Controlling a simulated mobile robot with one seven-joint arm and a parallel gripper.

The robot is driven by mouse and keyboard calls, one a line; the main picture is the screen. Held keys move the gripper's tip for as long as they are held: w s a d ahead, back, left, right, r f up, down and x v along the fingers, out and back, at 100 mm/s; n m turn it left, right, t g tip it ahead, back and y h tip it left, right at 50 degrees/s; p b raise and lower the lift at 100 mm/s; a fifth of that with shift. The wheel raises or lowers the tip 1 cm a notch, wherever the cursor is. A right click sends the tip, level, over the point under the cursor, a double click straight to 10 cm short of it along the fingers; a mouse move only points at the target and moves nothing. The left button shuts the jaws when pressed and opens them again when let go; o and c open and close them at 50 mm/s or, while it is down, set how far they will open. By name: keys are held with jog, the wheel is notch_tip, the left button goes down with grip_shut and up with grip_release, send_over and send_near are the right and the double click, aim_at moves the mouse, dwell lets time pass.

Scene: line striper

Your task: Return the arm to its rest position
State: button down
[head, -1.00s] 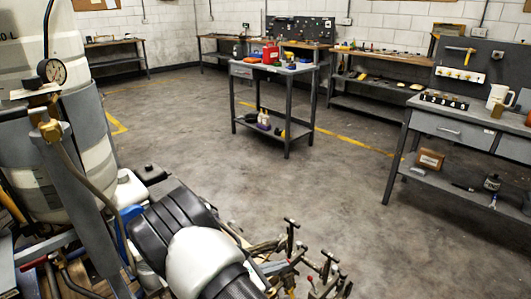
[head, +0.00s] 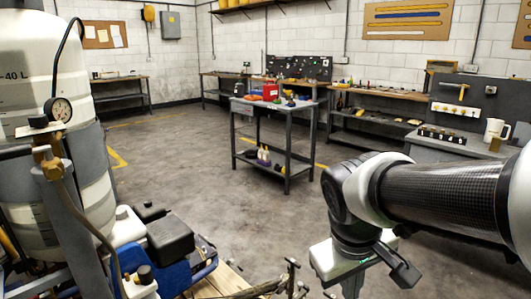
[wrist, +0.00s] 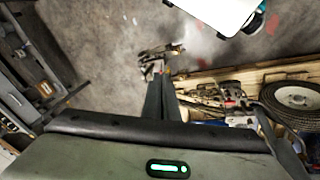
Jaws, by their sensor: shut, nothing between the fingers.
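My arm (head: 445,192) reaches in from the right edge of the head view, bends at a dark elbow-like joint, and turns downward. A pale housing near its end (head: 350,258) is cut off by the bottom edge, so the fingertips do not show there. In the wrist view my gripper (wrist: 162,80) shows as two dark fingers close together, shut and empty. It points down over the floor beside the striper. The line striper stands at left in the head view, with a white tank (head: 40,85), a pressure gauge (head: 59,110) and a blue-and-black engine part (head: 178,250).
A grey cart (head: 287,140) with a red container (head: 270,92) stands mid-room. A workbench (head: 440,150) is behind my arm. The concrete floor (head: 170,165) between is clear.

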jog(key=s+a+r+m+t+y, duration=0.1)
jog(key=s+r+m+t+y, duration=0.1)
jog(key=s+r+m+t, duration=0.3)
notch_tip(320, 180, up, 23)
jog(key=s+n+g+p, duration=0.1)
jog(key=g+p, duration=0.1)
jog(key=p, duration=2.1)
jog(key=shift+f, duration=0.15)
jog(key=shift+s+a, duration=0.1)
jog(key=shift+a, duration=0.1)
